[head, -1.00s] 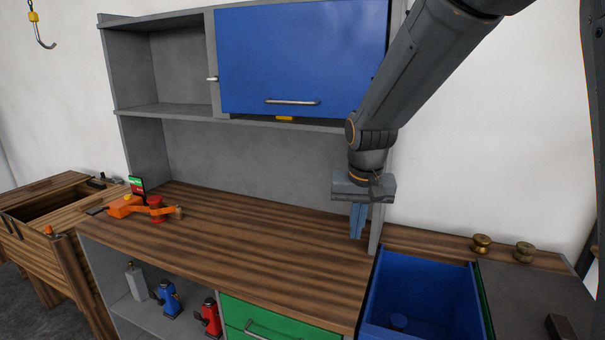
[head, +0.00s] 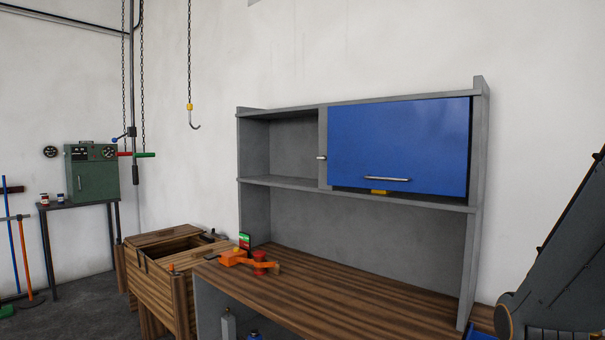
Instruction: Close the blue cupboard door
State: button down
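The blue cupboard door (head: 398,146) is at the upper right of the grey shelf unit (head: 322,150) in the head view. A metal bar handle (head: 387,178) runs along its lower part. A dark strip shows below its lower edge and a thin one along its right edge, so it seems to stand slightly off its frame. A small yellow piece (head: 379,191) shows under the door. My gripper is out of view; only part of my arm shows at the lower right, apart from the door.
The wooden worktop (head: 350,305) carries an orange tool (head: 240,259) at its left. A wooden chest (head: 165,275) stands to the left, with a hook (head: 193,120) hanging above it. A green machine (head: 92,172) stands at the far left. The space before the door looks clear.

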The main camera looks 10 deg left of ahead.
aim_at(420, 146)
jog(key=u, duration=0.85)
jog(key=i, duration=0.7)
jog(key=z, duration=0.25)
